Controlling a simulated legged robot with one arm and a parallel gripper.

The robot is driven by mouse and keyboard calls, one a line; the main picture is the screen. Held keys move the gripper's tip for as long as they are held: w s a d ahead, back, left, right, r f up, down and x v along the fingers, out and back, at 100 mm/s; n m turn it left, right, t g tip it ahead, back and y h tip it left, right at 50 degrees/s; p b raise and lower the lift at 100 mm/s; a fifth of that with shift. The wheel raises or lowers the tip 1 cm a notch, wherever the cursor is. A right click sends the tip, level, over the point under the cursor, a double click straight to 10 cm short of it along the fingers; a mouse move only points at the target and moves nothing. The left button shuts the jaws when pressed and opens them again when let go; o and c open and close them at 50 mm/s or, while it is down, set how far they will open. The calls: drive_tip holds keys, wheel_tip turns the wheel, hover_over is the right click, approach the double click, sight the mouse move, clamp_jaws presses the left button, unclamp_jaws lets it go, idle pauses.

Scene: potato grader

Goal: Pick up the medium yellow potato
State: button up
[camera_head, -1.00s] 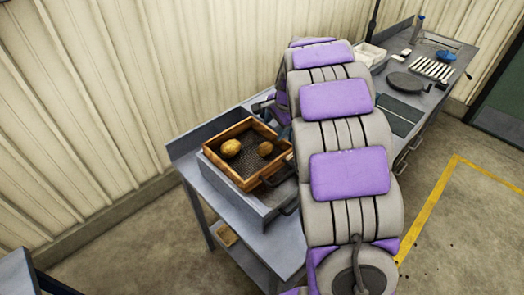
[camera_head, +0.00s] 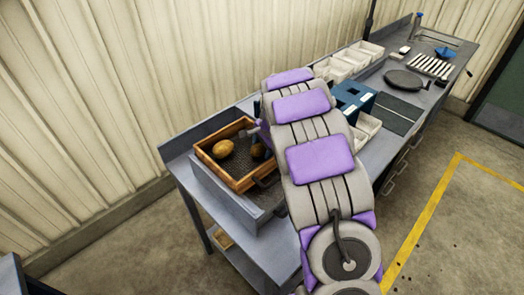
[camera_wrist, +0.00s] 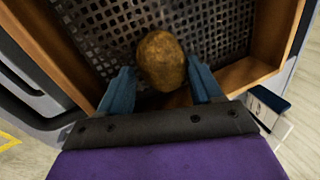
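Two potatoes lie in a wooden tray with a dark mesh floor (camera_head: 240,168). The left one is a yellow-brown oval potato (camera_head: 222,149), in plain view. The right one is a browner potato (camera_head: 258,151), shaded and partly covered by my gripper (camera_head: 263,138). In the wrist view, a single brownish-yellow potato (camera_wrist: 160,60) rests on the mesh. The blue fingers of my gripper (camera_wrist: 160,75) are spread on either side of its near end, with a visible gap on the left. Whether the right finger touches it is hard to tell.
The tray's wooden walls (camera_wrist: 45,45) stand close around the gripper. The tray sits on a grey box on a metal bench (camera_head: 290,240). Farther right are white bins (camera_head: 360,52), a blue block (camera_head: 352,98), a dark round pan (camera_head: 405,79) and a dark mat (camera_head: 397,113).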

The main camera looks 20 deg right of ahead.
drive_tip(key=shift+s+a, duration=0.1)
drive_tip(key=shift+a, duration=0.8)
drive_tip(key=shift+c, duration=0.5)
drive_tip(key=shift+a, duration=0.4)
drive_tip(key=c, duration=0.3)
drive_tip(key=shift+d, duration=0.1)
drive_tip(key=shift+c, duration=0.8)
drive_tip(key=shift+d, duration=0.65)
drive_tip(key=shift+c, duration=1.4)
drive_tip(key=shift+d, duration=0.25)
drive_tip(key=shift+a, duration=0.1)
